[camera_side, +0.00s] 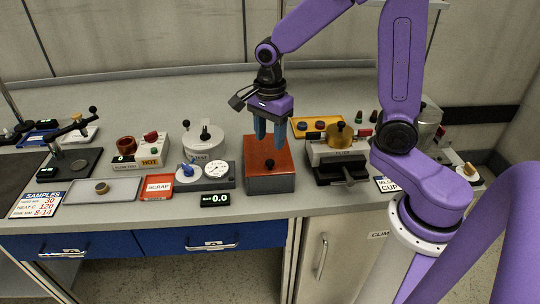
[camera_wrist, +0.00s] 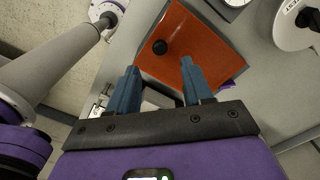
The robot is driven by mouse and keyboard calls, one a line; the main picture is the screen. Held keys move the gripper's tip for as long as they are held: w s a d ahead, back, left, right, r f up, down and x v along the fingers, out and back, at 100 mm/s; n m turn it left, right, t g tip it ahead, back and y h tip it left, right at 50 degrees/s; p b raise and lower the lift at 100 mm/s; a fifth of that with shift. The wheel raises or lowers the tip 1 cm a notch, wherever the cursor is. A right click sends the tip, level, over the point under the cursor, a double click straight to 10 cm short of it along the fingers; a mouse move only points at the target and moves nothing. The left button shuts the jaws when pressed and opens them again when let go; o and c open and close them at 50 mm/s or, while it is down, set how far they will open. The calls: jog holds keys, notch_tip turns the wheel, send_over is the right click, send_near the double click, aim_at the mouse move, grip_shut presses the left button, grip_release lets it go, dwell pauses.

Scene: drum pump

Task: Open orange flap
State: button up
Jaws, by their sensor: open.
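The orange flap (camera_side: 267,157) lies as the lid on a grey box (camera_side: 270,184) on the bench. It appears closed in the side view. A dark round knob (camera_side: 269,163) stands on the flap near its front edge. My gripper (camera_side: 270,140) points down above the back part of the flap, with its blue fingers apart and nothing between them. In the wrist view the open gripper (camera_wrist: 158,72) shows in front of the orange flap (camera_wrist: 205,50), and the black knob (camera_wrist: 159,47) lies just beyond the fingertips. I cannot tell the exact height of the fingers above the flap.
A dial gauge (camera_side: 216,170) with a blue valve handle stands left of the box, with a white pot (camera_side: 204,142) behind it. A press-like device (camera_side: 340,160) stands close on the right. A small display (camera_side: 214,200) sits at the front edge.

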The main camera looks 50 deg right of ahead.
aim_at(270, 161)
notch_tip(270, 161, down, 7)
jog(key=shift+r, duration=0.1)
dwell(0.3)
grip_shut()
